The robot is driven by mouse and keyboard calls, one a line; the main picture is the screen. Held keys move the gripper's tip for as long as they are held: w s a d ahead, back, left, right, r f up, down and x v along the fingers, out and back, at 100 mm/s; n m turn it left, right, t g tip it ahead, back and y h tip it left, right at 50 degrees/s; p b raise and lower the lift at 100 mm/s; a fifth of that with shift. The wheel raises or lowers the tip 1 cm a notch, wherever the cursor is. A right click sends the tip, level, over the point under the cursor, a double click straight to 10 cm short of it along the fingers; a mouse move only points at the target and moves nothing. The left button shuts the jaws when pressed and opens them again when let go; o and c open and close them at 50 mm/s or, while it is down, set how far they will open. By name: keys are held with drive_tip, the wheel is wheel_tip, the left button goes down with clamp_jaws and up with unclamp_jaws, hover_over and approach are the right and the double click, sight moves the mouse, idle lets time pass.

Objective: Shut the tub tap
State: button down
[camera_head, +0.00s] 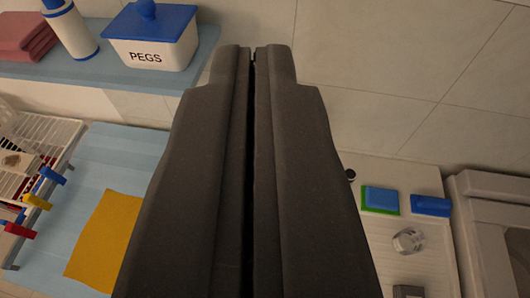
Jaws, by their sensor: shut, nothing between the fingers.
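My gripper (253,55) is shut and empty. Its two dark fingers lie side by side and fill the middle of the view, pointing up the picture toward the tiled wall. I cannot make out the tub tap for certain. A small dark knob-like thing (350,175) shows just past the right edge of my gripper, and most of whatever it belongs to is hidden. A pale tub-like or appliance-like body (480,188) stands at the right edge, partly cut off.
A blue shelf (105,72) at upper left holds a white PEGS box (150,42), a bottle (72,30) and red towels (25,38). A drying rack (30,150) and yellow cloth (105,240) lie left. A pale counter (385,180) at right holds sponges (380,200) and a clear glass (408,241).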

drive_tip(key=w+f+g+h+p, duration=0.1)
drive_tip(key=w+f+g+p, duration=0.4)
drive_tip(key=w+f, duration=1.1)
drive_tip(key=w+f+g+p, duration=0.1)
drive_tip(key=w+f+g, duration=0.1)
drive_tip(key=f, duration=0.7)
drive_tip(key=w+f+g+h+p, duration=0.1)
drive_tip(key=w+f+g, duration=0.1)
drive_tip(key=w+f, duration=0.3)
drive_tip(key=w+d+f+m+g+p, duration=0.1)
drive_tip(key=w+f, duration=0.3)
drive_tip(key=f, duration=1)
drive_tip(key=shift+w+g+p, duration=0.2)
drive_tip(key=shift+g+p, duration=0.1)
drive_tip(key=shift+g, duration=0.4)
drive_tip(key=shift+s+f, duration=0.2)
drive_tip(key=shift+s, duration=0.05)
drive_tip(key=shift+s+f, duration=0.2)
drive_tip(key=shift+f, duration=0.25)
drive_tip(key=shift+s+f, duration=0.2)
drive_tip(key=shift+f, duration=0.25)
